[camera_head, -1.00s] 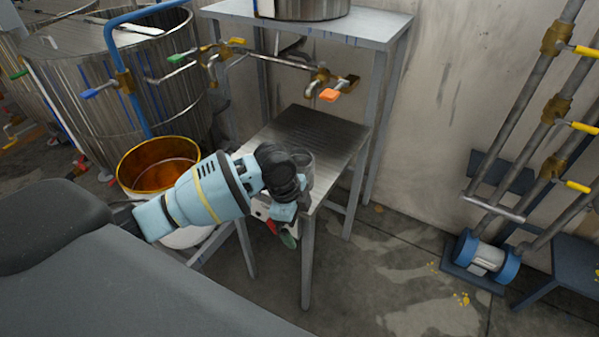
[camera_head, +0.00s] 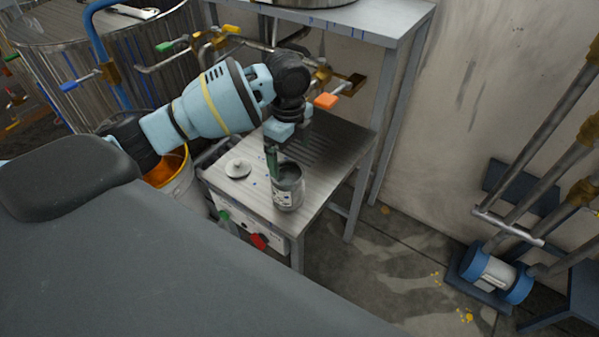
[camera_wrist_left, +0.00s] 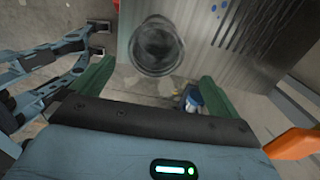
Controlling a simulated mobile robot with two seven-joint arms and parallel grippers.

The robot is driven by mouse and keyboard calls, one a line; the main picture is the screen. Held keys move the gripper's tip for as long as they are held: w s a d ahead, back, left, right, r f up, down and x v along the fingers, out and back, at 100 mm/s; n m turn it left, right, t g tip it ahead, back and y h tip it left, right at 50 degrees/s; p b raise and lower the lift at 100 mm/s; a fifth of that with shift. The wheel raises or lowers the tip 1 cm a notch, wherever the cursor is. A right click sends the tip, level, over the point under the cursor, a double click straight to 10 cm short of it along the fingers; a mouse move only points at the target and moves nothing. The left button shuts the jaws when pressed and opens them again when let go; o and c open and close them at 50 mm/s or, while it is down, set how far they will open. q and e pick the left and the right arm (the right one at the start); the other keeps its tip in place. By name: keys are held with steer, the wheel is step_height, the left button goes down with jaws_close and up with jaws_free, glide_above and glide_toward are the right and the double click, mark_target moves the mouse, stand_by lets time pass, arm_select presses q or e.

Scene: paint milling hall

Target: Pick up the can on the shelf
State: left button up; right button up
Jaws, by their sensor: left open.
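The can (camera_head: 288,190), small and grey with a pale label and an open dark top, stands upright near the front edge of the metal shelf (camera_head: 330,165). My left gripper (camera_head: 276,160) is above and just behind the can in the head view, its green finger pointing down beside the rim. In the left wrist view the can (camera_wrist_left: 157,46) lies beyond the fingertips, roughly centred between the two spread green fingers of the left gripper (camera_wrist_left: 156,84). The gripper is open and empty.
A round lid (camera_head: 238,168) lies on the shelf left of the can. Valve pipes with an orange handle (camera_head: 327,101) hang close to the left wrist. An upper shelf (camera_head: 385,22) stands above. A yellow-rimmed bucket (camera_head: 168,172) is at the left.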

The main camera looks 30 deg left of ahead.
mark_target(288, 173)
arm_select(q)
steer(key=f, duration=0.7)
steer(key=shift+s+a+f, duration=0.25)
steer(key=shift+s+f, duration=0.1)
arm_select(e)
steer(key=shift+s+f, duration=0.2)
steer(key=shift+s, duration=0.35)
arm_select(q)
steer(key=c, duration=1.1)
steer(key=shift+o, duration=0.2)
steer(key=shift+r, duration=0.15)
